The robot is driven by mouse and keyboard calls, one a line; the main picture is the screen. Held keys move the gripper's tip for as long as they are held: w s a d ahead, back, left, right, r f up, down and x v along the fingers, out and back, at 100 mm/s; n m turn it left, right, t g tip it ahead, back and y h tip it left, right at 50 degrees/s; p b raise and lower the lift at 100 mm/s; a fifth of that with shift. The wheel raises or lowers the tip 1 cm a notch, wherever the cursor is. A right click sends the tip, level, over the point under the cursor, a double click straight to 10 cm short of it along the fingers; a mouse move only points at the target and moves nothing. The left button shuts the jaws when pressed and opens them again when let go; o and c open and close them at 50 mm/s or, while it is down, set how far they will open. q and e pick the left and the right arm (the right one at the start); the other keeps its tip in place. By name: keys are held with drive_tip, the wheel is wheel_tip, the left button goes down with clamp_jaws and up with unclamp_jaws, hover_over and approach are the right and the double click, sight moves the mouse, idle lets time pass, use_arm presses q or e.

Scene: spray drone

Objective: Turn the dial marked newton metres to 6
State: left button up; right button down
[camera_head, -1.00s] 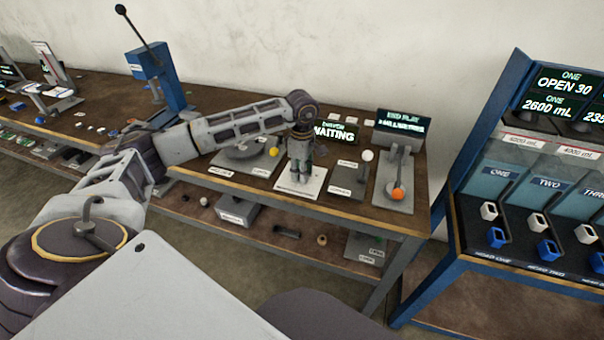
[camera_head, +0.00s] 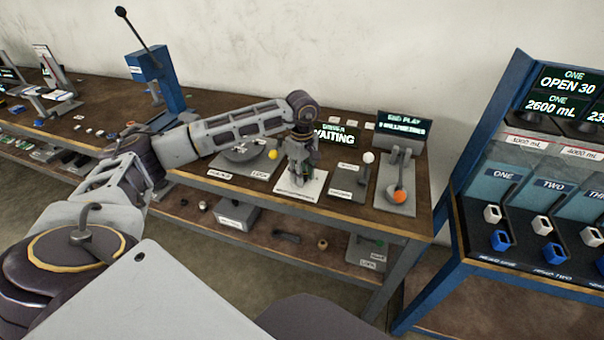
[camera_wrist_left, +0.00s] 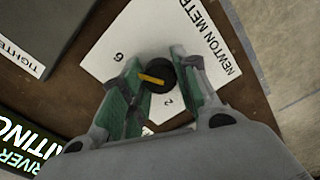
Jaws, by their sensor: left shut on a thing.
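The newton metres dial (camera_wrist_left: 159,74) is a dark round knob with a yellow pointer mark, on a white plate (camera_wrist_left: 105,60) that lies on the bench. In the left wrist view the plate shows a 6, a 2 and the words NEWTON METR. The yellow mark lies across the knob, roughly level in that view. My left gripper (camera_wrist_left: 158,88) points down at the plate with its green-padded fingers on either side of the knob, shut on it. In the head view the left gripper (camera_head: 301,170) hides the knob above the white plate (camera_head: 312,187). My right gripper is not in view.
A screen reading WAITING (camera_head: 336,134) stands behind the plate. A grey fixture with an orange ball (camera_head: 399,197) is to the right, and a round fixture with a yellow ball (camera_head: 273,154) is to the left. A blue dispenser rack (camera_head: 535,170) stands further right.

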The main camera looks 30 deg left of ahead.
use_arm(q)
drive_tip(key=o, duration=1)
drive_tip(key=shift+r, duration=0.2)
wheel_tip(320, 180, up, 12)
drive_tip(key=shift+f, duration=0.2)
idle(0.7)
